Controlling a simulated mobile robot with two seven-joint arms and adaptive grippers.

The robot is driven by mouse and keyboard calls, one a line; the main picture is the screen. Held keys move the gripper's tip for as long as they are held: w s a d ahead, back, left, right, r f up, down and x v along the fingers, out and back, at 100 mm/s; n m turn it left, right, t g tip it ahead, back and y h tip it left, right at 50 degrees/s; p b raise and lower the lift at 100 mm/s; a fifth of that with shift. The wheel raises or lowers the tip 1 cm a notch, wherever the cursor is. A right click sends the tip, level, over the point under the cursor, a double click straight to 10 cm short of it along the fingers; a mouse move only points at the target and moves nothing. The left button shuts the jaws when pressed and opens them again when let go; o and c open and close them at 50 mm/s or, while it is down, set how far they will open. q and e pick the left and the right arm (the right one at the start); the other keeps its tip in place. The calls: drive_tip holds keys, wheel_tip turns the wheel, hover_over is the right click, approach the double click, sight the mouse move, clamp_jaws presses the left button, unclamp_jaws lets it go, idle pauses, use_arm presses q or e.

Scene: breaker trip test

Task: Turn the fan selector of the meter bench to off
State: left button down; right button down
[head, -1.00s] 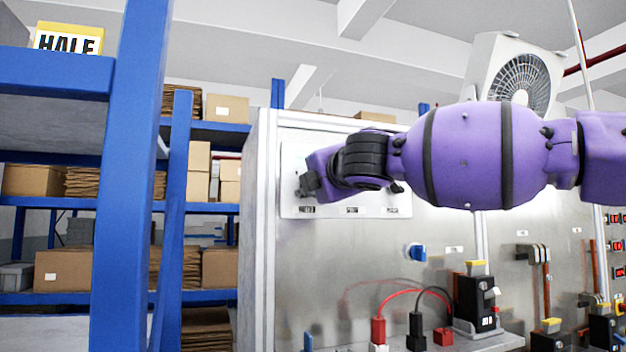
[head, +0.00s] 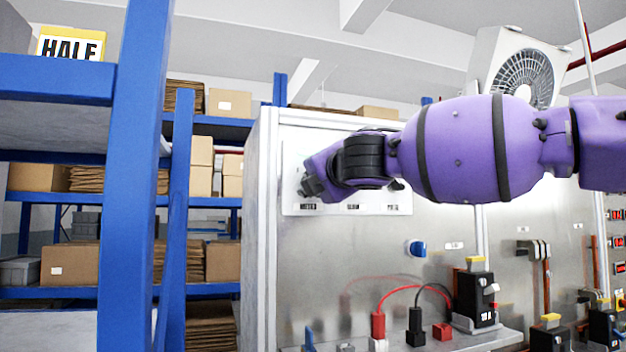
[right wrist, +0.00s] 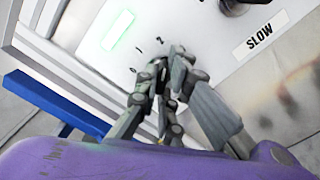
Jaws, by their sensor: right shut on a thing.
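My right gripper (head: 310,188) is at the left end of a white control panel (head: 345,212) on the upper left of the metal bench. In the right wrist view my right gripper (right wrist: 163,82) has its fingers closed together beside the marks 0, 1 and 2 (right wrist: 159,41). It is shut on a small knob there, the fan selector by its position marks; the fingers hide nearly all of it, so its pointer cannot be read. A dark second knob (right wrist: 235,5) stands above the label SLOW (right wrist: 259,35). My left gripper is out of view.
A white box fan (head: 522,72) is above the bench. A blue knob (head: 416,249) is lower on the bench face. Red and black plugs (head: 378,325) with leads stand on the ledge. Blue shelving (head: 140,180) with cartons stands close on the left.

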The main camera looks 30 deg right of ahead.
drive_tip(key=shift+d+f, duration=0.1)
drive_tip(key=shift+f, duration=0.25)
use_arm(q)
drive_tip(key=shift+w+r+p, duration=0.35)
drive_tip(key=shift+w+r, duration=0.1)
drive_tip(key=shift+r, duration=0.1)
use_arm(e)
drive_tip(key=shift+w+n, duration=0.1)
drive_tip(key=shift+n, duration=0.9)
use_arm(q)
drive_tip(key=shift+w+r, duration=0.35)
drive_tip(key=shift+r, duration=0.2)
use_arm(e)
drive_tip(key=shift+n, duration=1)
use_arm(q)
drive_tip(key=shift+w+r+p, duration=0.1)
drive_tip(key=shift+p, duration=0.2)
